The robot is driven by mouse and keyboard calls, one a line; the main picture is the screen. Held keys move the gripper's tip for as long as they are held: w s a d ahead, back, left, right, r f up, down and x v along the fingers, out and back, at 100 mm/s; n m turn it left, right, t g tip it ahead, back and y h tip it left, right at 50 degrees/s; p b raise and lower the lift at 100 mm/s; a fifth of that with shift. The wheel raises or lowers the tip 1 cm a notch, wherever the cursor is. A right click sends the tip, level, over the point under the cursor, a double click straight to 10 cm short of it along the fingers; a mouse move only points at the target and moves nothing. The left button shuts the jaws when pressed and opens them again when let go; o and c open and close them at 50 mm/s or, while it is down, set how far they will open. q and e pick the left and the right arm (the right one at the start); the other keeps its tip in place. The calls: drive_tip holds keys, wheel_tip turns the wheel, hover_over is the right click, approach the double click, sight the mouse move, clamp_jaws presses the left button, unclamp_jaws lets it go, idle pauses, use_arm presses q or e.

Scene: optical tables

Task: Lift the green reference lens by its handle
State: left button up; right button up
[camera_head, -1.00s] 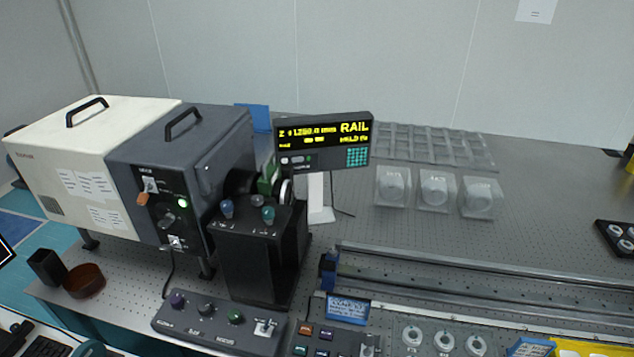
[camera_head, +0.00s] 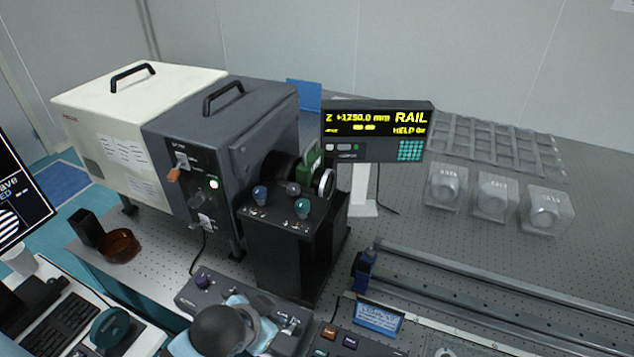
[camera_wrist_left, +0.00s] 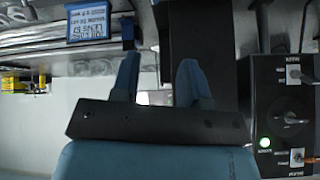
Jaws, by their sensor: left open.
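A black stand (camera_head: 295,258) stands in front of the dark grey housing. Its top carries a blue knob (camera_head: 260,195), a grey knob (camera_head: 292,188) and a green-teal knob (camera_head: 302,207) at the right. My right gripper is not in view.
The grey housing (camera_head: 220,130) and a display (camera_head: 377,132) flank the stand. A control box (camera_head: 205,290) lies in front of it. A rail (camera_head: 480,280) and blue sign (camera_head: 379,316) are at the right. Several clear lens holders (camera_head: 492,197) stand further back.

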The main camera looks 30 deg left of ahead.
use_arm(q)
drive_tip(key=w+d+r+m+t+h, duration=0.1)
drive_tip(key=w+d+r+m+t, duration=0.3)
drive_tip(key=w+r, duration=0.5)
drive_tip(key=w+d+r+m+t+h, duration=0.1)
drive_tip(key=w+d+r+t+h, duration=0.1)
drive_tip(key=w+r+t, duration=0.6)
drive_tip(key=w+d+r+m+g+h, duration=0.1)
drive_tip(key=d+r+m+g+h, duration=0.6)
drive_tip(key=m, duration=0.5)
drive_tip(key=w+d+r+m+g+h, duration=0.2)
drive_tip(key=d+r+m+g+h, duration=0.2)
drive_tip(key=m+h, duration=0.65)
drive_tip(key=m+g+y+b, duration=0.3)
drive_tip(key=m+g+y, duration=0.15)
drive_tip(key=y, duration=1.45)
approach(310, 144)
drive_tip(key=a+x, duration=0.1)
drive_tip(key=x, duration=0.4)
drive_tip(key=shift+w+d+f+t+h, duration=0.15)
drive_tip(key=shift+f+t, duration=0.05)
drive_tip(key=shift+f, duration=0.15)
drive_tip(key=shift+w+d+f+t+h, duration=0.1)
drive_tip(key=shift+w+d+f+t, duration=0.05)
drive_tip(key=shift+f, duration=0.25)
drive_tip(key=b+x, duration=0.1)
drive_tip(key=x, duration=0.3)
drive_tip(key=shift+d, duration=0.1)
drive_tip(key=shift+s, duration=0.15)
clamp_jaws()
